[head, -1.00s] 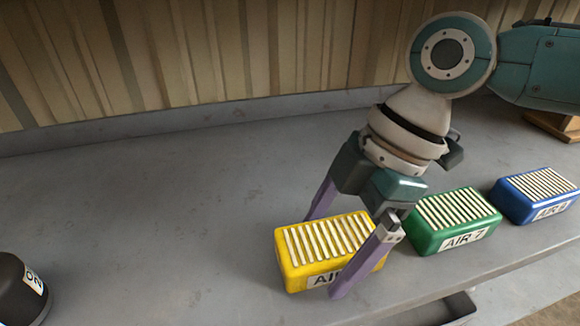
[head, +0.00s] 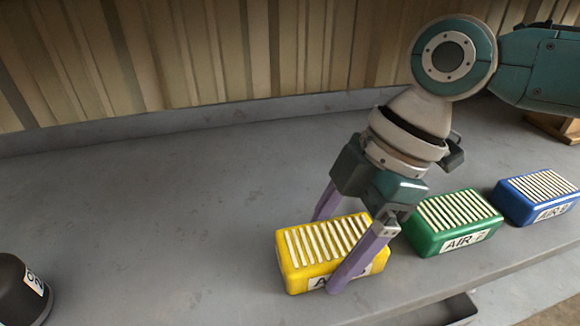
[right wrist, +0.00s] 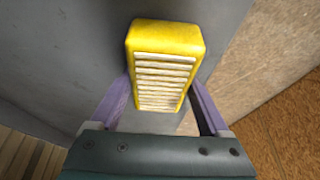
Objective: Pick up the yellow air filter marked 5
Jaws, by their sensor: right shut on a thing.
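The yellow air filter (head: 292,262) sits on the grey bench, with pale ribs on top and a white label on its front. A finger covers part of the label, so I cannot read its number. My right gripper (head: 338,250) is shut on the filter, one purple finger at its front face and one behind it. In the right wrist view the yellow filter (right wrist: 165,40) lies between the two purple fingers of my right gripper (right wrist: 160,100). I see no clear gap under the filter. My left gripper is not in view.
A green filter (head: 455,222) labelled AIR stands just right of my right gripper, and a blue filter (head: 537,197) stands farther right. A dark cylinder (head: 22,290) is at the lower left. The left and middle of the bench (head: 150,210) are clear.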

